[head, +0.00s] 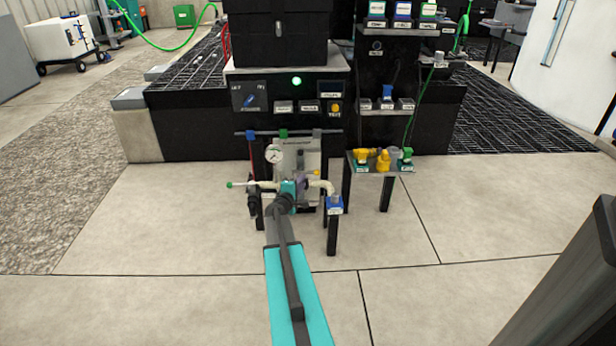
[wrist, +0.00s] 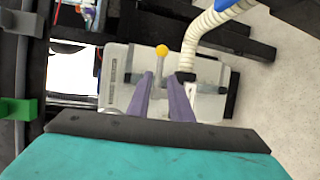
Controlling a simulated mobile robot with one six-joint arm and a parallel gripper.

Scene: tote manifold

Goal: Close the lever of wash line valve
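A lever with a yellow round knob (wrist: 162,50) shows in the wrist view, just beyond my fingertips and between their lines. A small yellow tip (head: 316,173) beside my gripper in the head view looks like the same knob. I cannot read a label naming its valve. My gripper (wrist: 162,76) has two purple fingers standing apart, with nothing seen held between them. In the head view my gripper (head: 302,184) is in front of the manifold panel (head: 310,150) and hides part of it. Whether a finger touches the lever I cannot tell.
A ribbed cream hose (wrist: 207,32) curves right of the fingers. A pressure gauge (head: 275,154) sits upper left of my gripper. A green-tipped rod (head: 230,184) sticks out left. A small stand (head: 375,168) with yellow and green fittings is at right. Front floor is clear.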

